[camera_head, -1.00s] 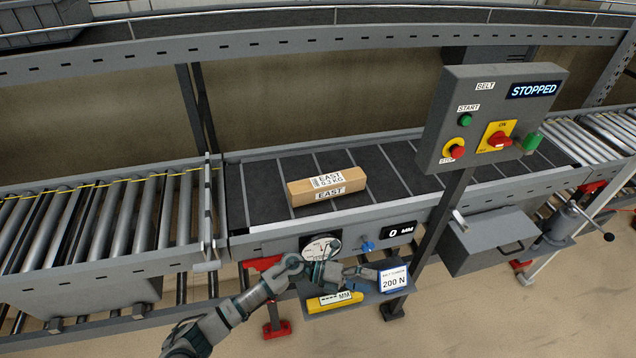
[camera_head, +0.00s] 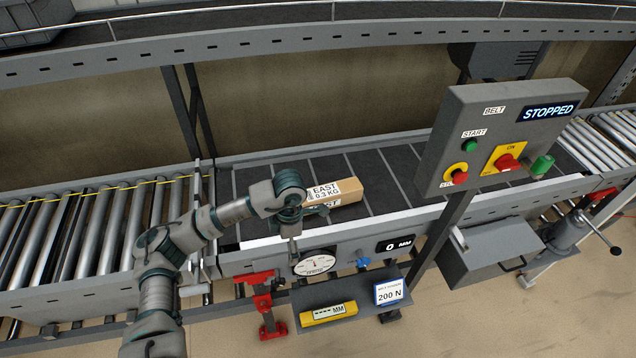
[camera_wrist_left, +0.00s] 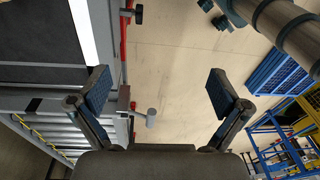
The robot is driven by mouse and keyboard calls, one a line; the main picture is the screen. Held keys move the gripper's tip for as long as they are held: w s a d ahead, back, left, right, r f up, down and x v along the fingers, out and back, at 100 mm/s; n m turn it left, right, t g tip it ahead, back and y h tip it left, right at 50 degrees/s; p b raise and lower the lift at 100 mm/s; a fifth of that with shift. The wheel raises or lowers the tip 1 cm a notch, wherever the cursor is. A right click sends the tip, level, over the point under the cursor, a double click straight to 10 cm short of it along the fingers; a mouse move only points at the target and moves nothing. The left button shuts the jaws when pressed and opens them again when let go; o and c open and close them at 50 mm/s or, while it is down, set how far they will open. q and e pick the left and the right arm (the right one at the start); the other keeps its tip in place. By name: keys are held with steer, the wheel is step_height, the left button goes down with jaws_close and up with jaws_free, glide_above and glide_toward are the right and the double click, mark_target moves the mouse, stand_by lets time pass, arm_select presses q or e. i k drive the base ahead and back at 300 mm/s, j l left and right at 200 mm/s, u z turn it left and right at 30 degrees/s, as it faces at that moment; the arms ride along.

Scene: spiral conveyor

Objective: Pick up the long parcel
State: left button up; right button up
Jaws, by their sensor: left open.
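The long parcel (camera_head: 346,192) is a brown cardboard box with white labels reading EAST and 0.3 KG. It lies on the dark belt (camera_head: 390,168), partly hidden at its left end by my left gripper (camera_head: 308,222). My left gripper is at the near left of the parcel, over the belt's front edge. In the left wrist view its two fingers (camera_wrist_left: 160,92) are spread apart with nothing between them. The parcel does not show in that view. My right gripper is not in view.
A control box (camera_head: 500,140) with a STOPPED display stands at the right front. A dial gauge (camera_head: 316,262) and a shelf with a yellow MM tool (camera_head: 328,313) and a 200 N sign (camera_head: 389,292) are below the belt. Rollers (camera_head: 95,235) lie left.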

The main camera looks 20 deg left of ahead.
mark_target(344, 192)
steer(key=i, duration=1.05)
